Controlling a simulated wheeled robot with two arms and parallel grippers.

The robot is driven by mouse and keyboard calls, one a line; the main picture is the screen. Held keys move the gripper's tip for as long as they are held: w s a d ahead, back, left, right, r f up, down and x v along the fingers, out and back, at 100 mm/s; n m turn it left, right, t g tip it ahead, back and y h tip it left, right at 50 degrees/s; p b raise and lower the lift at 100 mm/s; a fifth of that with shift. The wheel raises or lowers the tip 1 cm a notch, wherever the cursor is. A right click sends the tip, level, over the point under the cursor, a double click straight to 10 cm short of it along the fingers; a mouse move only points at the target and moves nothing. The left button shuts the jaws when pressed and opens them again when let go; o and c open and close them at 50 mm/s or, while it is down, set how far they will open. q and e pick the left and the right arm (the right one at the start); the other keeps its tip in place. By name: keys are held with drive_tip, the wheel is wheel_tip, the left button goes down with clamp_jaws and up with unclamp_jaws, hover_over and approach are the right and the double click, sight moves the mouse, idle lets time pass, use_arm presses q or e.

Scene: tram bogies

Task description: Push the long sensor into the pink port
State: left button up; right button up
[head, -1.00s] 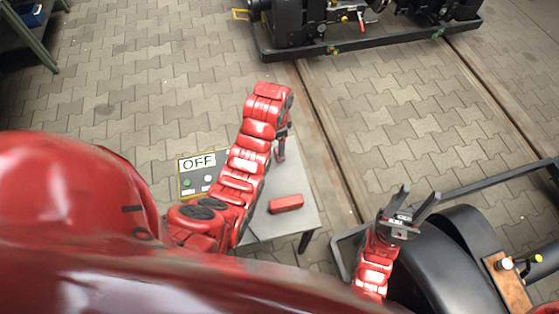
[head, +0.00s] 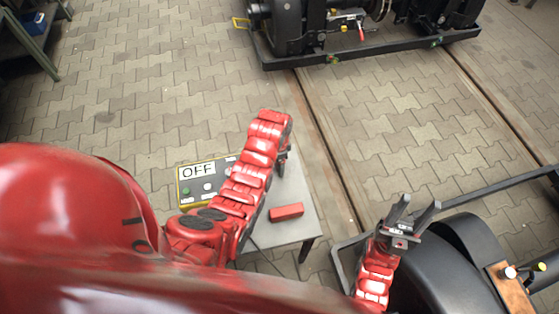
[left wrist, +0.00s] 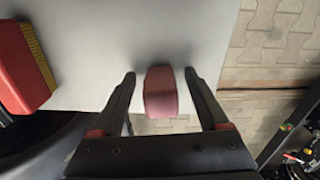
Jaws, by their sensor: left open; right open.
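My left gripper (head: 281,170) is over the grey table (head: 305,190), behind the red block in the head view. In the left wrist view my left gripper (left wrist: 162,76) is open. A muted pinkish-red rounded block (left wrist: 161,92) shows between its fingers near the table edge, with gaps on both sides. I cannot tell whether it is the sensor or part of something else. My right gripper (head: 413,212) is open and empty, pointing up beside a black machine. I cannot make out a pink port or a clearly long sensor in either view.
A red block (head: 287,211) lies on the table. A control box (head: 196,182) with an OFF sign stands at the table's left. In the left wrist view a red piece with a yellow ribbed edge (left wrist: 22,65) lies at left. A bogie (head: 365,45) stands at the back.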

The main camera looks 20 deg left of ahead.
use_arm(q)
drive_tip(key=shift+f, duration=0.1)
clamp_jaws()
idle(0.4)
drive_tip(key=shift+w+r, duration=0.1)
drive_tip(key=shift+r, duration=0.55)
wheel_tip(320, 180, up, 5)
drive_tip(key=shift+f, duration=0.1)
wheel_tip(320, 180, up, 4)
drive_tip(key=p, duration=0.3)
